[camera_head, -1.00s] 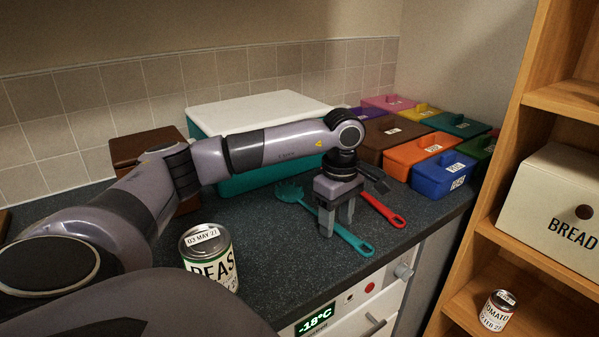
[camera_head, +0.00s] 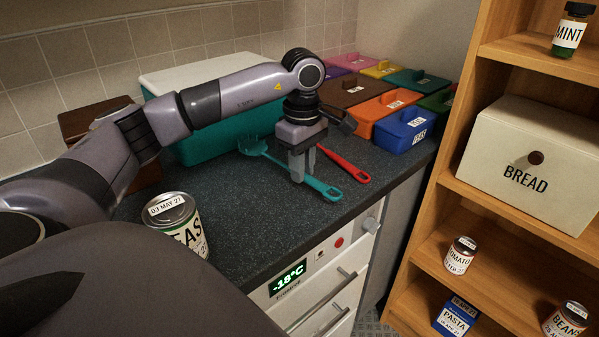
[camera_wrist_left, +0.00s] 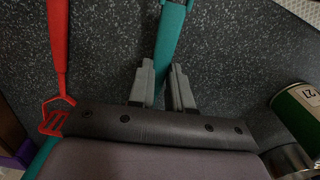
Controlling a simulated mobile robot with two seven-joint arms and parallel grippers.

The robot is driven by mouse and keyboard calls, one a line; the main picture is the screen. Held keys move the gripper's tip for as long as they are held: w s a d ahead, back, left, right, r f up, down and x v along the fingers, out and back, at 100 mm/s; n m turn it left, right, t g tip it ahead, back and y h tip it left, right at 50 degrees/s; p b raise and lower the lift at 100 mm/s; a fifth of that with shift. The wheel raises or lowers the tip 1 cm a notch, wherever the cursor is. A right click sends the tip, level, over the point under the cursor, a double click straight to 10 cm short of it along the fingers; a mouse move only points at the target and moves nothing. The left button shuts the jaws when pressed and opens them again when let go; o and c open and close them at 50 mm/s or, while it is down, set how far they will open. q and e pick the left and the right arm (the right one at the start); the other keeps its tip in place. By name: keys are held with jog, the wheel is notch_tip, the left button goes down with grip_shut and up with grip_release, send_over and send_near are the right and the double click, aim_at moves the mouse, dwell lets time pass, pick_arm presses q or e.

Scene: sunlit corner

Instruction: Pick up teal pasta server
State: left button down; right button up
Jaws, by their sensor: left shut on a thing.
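The teal pasta server (camera_head: 324,188) lies on the dark speckled counter, its toothed head near the teal box and its handle end pointing to the counter's front edge. My left gripper (camera_head: 303,178) reaches down from above and is shut on its handle. In the left wrist view the teal handle (camera_wrist_left: 171,38) runs between the two grey fingers (camera_wrist_left: 162,88). The server appears to be still at counter level. My right gripper is not in view.
A red utensil (camera_head: 345,165) lies just right of the server. A peas can (camera_head: 178,222) stands at the counter's front left. A teal box with white lid (camera_head: 205,142) and several coloured boxes (camera_head: 405,130) stand behind. A wooden shelf (camera_head: 470,195) is at right.

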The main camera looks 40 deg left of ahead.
pick_arm(q)
notch_tip(320, 180, up, 17)
jog(key=p, duration=0.4)
jog(key=shift+d+r, duration=0.1)
jog(key=shift+r, duration=0.05)
dwell(1.1)
